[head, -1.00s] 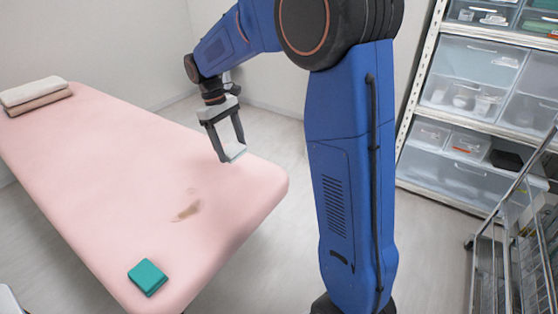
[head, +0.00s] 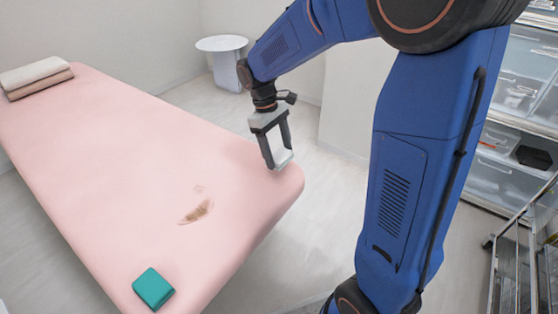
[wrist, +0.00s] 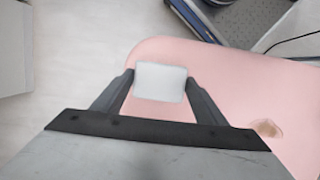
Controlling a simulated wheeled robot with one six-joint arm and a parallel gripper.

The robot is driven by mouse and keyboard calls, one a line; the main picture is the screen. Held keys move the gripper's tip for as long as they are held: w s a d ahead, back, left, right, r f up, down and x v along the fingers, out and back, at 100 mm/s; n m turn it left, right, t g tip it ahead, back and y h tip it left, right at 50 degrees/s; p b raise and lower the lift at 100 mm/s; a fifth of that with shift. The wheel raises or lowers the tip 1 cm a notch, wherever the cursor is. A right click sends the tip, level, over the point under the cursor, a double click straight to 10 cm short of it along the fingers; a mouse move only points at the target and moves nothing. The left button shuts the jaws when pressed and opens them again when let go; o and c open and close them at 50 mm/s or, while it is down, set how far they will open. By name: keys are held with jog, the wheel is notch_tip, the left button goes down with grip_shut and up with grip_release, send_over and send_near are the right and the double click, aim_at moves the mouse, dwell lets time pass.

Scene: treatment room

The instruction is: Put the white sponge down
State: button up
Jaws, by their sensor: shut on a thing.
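The white sponge (head: 284,158) is held between the two fingers of my gripper (head: 278,155), at the right end of the pink treatment table (head: 130,150). In the wrist view the sponge (wrist: 160,81) sits squarely between the fingertips, with the pink table top (wrist: 225,85) behind and beside it. My gripper (wrist: 159,84) is shut on it. The gripper points down near the table's rounded corner. I cannot tell whether the sponge touches the table.
A brown stain (head: 197,212) marks the table top. A teal folded cloth (head: 153,289) lies near the front edge, and folded towels (head: 37,79) lie at the far left. A round white side table (head: 222,60) stands behind. Shelves and a wire cart (head: 515,255) stand right.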

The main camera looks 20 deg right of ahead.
aim_at(276, 153)
jog(key=shift+f, duration=1.85)
jog(key=shift+f, duration=0.15)
jog(key=o, duration=1.1)
jog(key=v, duration=0.8)
jog(key=s+v, duration=0.1)
jog(key=v, duration=0.3)
jog(key=shift+w+d+r, duration=0.1)
jog(key=shift+d+r, duration=0.1)
jog(key=shift+r, duration=0.25)
jog(key=shift+s+d+m+t+y, duration=0.3)
jog(key=shift+s+d+m+t, duration=1.05)
jog(key=shift+s, duration=2.9)
jog(key=shift+s+d+m+t+y, duration=0.3)
jog(key=shift+s+d+m+t, duration=1)
jog(key=shift+s, duration=3)
jog(key=shift+s+d+m+t+y, duration=0.3)
jog(key=shift+s+d+m+t, duration=1.05)
jog(key=shift+s, duration=2.9)
